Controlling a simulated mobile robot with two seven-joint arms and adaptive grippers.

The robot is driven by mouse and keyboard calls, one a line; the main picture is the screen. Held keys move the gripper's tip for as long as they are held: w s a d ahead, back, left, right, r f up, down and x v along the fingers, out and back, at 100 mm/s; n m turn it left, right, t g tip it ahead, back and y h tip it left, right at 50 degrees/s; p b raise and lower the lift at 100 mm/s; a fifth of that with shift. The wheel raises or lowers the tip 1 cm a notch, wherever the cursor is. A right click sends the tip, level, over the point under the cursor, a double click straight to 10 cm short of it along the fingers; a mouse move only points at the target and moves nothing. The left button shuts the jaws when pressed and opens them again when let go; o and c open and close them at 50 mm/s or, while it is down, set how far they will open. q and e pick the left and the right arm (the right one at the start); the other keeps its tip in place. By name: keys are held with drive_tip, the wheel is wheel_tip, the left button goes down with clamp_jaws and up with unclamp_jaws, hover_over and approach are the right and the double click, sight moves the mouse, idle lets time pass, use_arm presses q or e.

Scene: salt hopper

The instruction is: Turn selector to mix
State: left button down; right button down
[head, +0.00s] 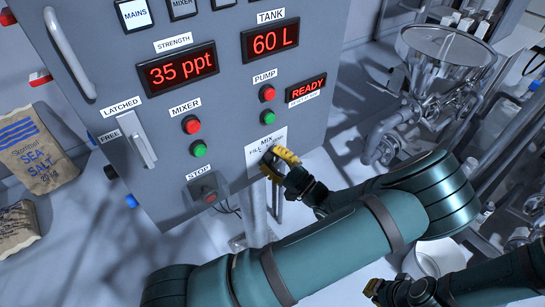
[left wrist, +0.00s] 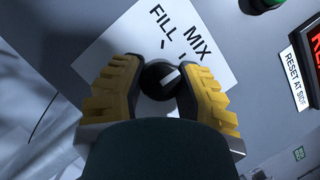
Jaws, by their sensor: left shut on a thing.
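The selector is a round black knob (left wrist: 158,72) on a white label plate on the grey control panel. In the left wrist view, the plate reads FILL and MIX, with a tick mark by each. The white pointer line on the knob slants up and right, roughly toward the MIX tick. My left gripper (left wrist: 160,92) is shut on the knob, one yellow finger on each side. In the head view my left gripper (head: 278,160) covers most of the knob and part of the plate (head: 254,160). My right gripper (head: 373,288) is at the lower right, away from the panel; its opening is unclear.
The panel carries a red pump button (head: 267,93) and green button (head: 267,117) just above the selector, a READY display (head: 306,88) and a stop button (head: 209,194). A steel hopper (head: 445,60) stands at right. Salt bags (head: 38,148) lie at left.

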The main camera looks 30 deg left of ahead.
idle(0.5)
use_arm(q)
drive_tip(key=c, duration=0.6)
unclamp_jaws()
drive_tip(key=v, duration=1.2)
drive_tip(key=shift+w, duration=0.1)
drive_tip(key=shift+d, duration=0.1)
